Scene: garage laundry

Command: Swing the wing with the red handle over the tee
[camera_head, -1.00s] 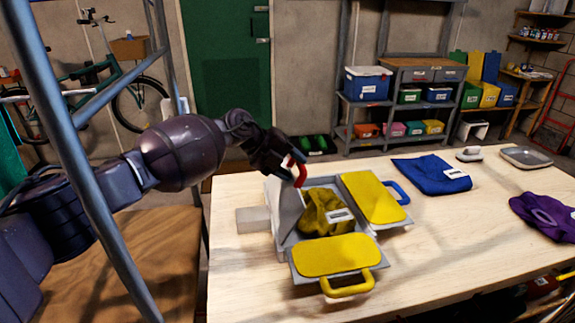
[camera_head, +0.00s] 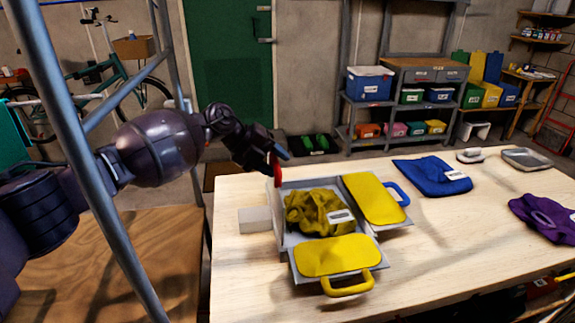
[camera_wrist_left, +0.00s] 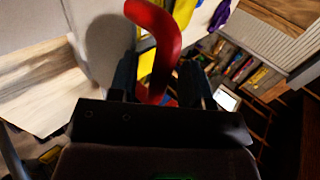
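The folding board (camera_head: 284,243) lies on the table with the yellow tee (camera_head: 318,212) crumpled on its middle. The wing with the red handle (camera_head: 277,172) stands about upright at the board's left side, nearly edge-on in the head view. My left gripper (camera_head: 277,158) is at the top of this wing, shut on the red handle. In the left wrist view the red handle (camera_wrist_left: 158,45) runs between the two fingers (camera_wrist_left: 157,88), with the grey wing panel to the left. My right gripper is not in view.
A yellow wing with a blue handle (camera_head: 372,198) lies flat on the right, and one with a yellow handle (camera_head: 338,256) lies flat in front. Blue cloth (camera_head: 432,176) and purple cloth (camera_head: 545,216) lie farther right.

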